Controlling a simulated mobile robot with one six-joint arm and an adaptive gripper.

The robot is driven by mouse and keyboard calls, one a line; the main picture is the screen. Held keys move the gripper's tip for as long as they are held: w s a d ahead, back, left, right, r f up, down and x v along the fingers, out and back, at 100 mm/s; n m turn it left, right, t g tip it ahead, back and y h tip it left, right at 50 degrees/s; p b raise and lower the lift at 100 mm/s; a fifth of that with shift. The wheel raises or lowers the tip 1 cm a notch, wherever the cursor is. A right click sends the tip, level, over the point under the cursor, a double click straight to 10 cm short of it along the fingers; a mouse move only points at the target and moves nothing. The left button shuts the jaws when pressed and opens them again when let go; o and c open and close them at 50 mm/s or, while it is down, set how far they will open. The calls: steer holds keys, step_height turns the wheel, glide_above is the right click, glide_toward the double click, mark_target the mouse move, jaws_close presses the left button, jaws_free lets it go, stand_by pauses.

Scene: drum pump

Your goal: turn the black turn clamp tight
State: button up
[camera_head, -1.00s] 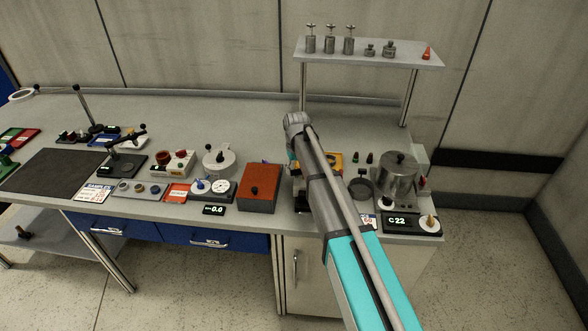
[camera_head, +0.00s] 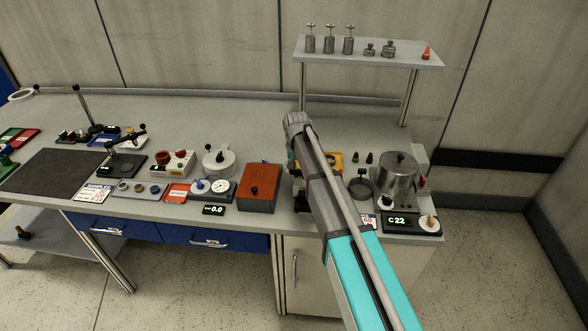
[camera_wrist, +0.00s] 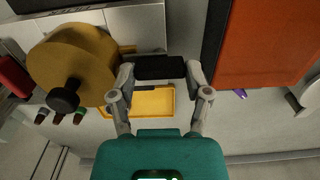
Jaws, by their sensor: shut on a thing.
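The black turn clamp (camera_wrist: 160,67) shows in the wrist view as a dark bar between my fingertips. My gripper (camera_wrist: 159,74) is shut on it, one finger at each end. How tight the clamp is cannot be told. Beside it on the left is a brownish-yellow round pump body (camera_wrist: 78,52) with a black knob (camera_wrist: 64,100). In the head view my own arm hides the gripper and the clamp.
A yellow tray (camera_wrist: 152,103) lies close to the fingers. An orange-topped box (camera_head: 258,178) stands to the left of my arm. Dials and small parts crowd the bench's left.

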steer(key=shift+s, duration=0.15)
steer(key=o, duration=1.2)
steer(key=shift+c, duration=0.2)
